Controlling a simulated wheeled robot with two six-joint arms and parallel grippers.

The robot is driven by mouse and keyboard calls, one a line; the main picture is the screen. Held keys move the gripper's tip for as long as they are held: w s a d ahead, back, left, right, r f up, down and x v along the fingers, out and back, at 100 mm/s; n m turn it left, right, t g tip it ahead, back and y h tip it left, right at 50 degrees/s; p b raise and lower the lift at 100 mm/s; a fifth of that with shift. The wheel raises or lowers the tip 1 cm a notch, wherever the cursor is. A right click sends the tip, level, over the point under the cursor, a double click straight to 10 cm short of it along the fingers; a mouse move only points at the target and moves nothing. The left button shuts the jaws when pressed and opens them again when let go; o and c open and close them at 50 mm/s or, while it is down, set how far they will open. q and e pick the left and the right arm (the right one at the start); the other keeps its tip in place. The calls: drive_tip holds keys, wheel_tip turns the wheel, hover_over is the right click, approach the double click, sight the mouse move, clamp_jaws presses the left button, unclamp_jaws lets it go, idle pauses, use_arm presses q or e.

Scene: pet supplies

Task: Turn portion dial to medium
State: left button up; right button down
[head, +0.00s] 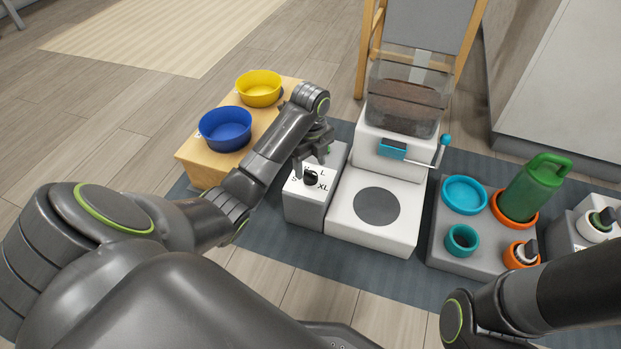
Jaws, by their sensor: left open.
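The portion dial (310,178) is a small dark knob on top of a white-grey box (307,209). The letters L and XL show beside it, and an S shows at its left. Other marks and the knob's exact pointing direction are partly hidden or too small to tell. My left gripper (309,167) is open and points down right over the dial. Its fingers are close to the knob; whether they touch it I cannot tell. Only links of my right arm show at the lower right; its gripper is out of view.
A white feeder (393,160) with a clear hopper and blue lever stands right of the dial box. A wooden stand (190,163) with blue and yellow bowls is at the left. A grey tray (438,235) with a green bottle (535,190) is at the right.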

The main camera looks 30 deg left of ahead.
sight(310, 172)
use_arm(q)
drive_tip(key=shift+f+b, duration=0.95)
drive_tip(key=shift+f, duration=0.8)
drive_tip(key=c, duration=1)
